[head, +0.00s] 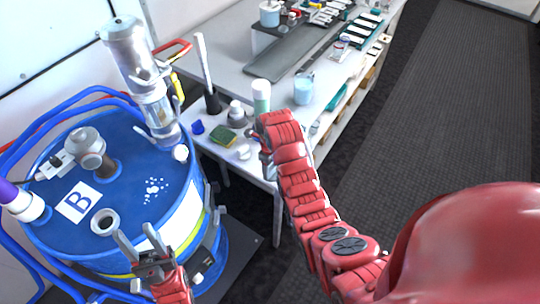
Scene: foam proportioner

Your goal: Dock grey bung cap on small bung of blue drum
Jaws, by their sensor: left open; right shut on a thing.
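The blue drum (135,260) stands at the left with a "B" label on its lid. Its small bung (105,222) shows as a grey ring with a dark hole near the front of the lid. My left gripper (138,240) is open and empty, just right of and in front of that bung. My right gripper (266,158) is at the bench's front edge, largely hidden by its red wrist. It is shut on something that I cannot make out. I cannot clearly identify the grey bung cap; a small pale object (243,152) shows left of the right gripper.
A grey pump fitting (88,145) stands on the drum lid, and a tall clear cylinder (145,85) rises behind. The bench (235,75) holds a green-and-yellow sponge (224,137), a white-capped bottle (261,92) and a cup (304,88). Dark floor (425,110) is clear at right.

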